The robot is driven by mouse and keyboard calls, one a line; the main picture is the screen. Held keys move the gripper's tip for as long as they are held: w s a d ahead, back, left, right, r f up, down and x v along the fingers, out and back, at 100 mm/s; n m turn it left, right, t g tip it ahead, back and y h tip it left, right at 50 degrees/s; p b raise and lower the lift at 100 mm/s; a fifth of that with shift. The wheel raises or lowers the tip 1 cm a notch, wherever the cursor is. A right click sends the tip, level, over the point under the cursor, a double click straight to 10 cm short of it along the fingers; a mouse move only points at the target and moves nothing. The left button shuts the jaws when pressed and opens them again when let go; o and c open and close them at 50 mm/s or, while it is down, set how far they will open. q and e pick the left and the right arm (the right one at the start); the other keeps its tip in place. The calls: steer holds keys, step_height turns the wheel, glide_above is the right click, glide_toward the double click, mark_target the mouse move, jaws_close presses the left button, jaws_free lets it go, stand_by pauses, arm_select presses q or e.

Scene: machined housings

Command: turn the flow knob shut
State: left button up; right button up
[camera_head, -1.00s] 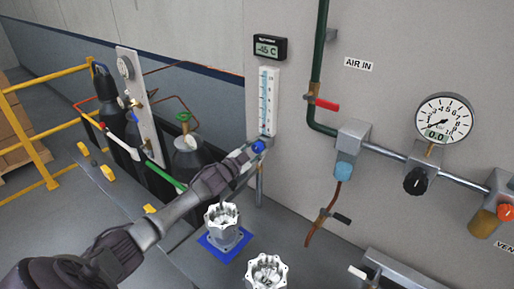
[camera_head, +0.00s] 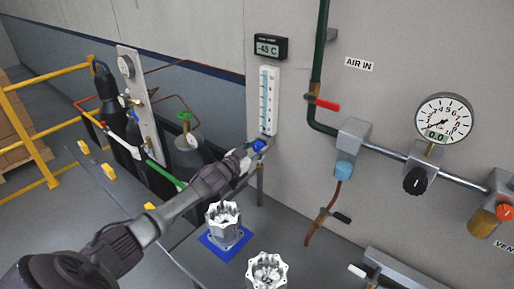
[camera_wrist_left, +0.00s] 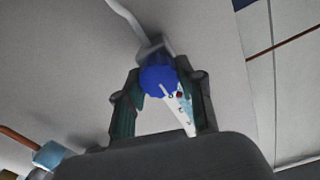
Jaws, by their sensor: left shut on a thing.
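The flow knob (camera_head: 258,145) is blue and sits at the foot of the white flow meter tube (camera_head: 268,100) on the wall. In the left wrist view the blue knob (camera_wrist_left: 158,80) lies between the two dark fingers. My left gripper (camera_head: 250,150) reaches it from the lower left and is shut on it; it also shows in the left wrist view (camera_wrist_left: 160,100). The tube's scaled white face (camera_wrist_left: 180,108) shows beside the knob there. How far the knob is turned cannot be told. My right gripper is not in view.
A red-handled valve (camera_head: 324,103) on the green pipe and a light blue fitting (camera_head: 344,170) are to the right. A pressure gauge (camera_head: 444,118) is further right. Two machined housings (camera_head: 225,222) stand below my arm. Gas cylinders (camera_head: 188,158) stand to the left.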

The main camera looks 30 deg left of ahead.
arm_select(q)
steer(key=shift+f, duration=0.2)
steer(key=o, duration=1.1)
steer(key=shift+r, duration=0.1)
steer(key=shift+o, duration=0.2)
steer(key=shift+s, duration=0.55)
steer(key=s, duration=0.7)
steer(key=s+a, duration=0.1)
steer(key=s, duration=0.3)
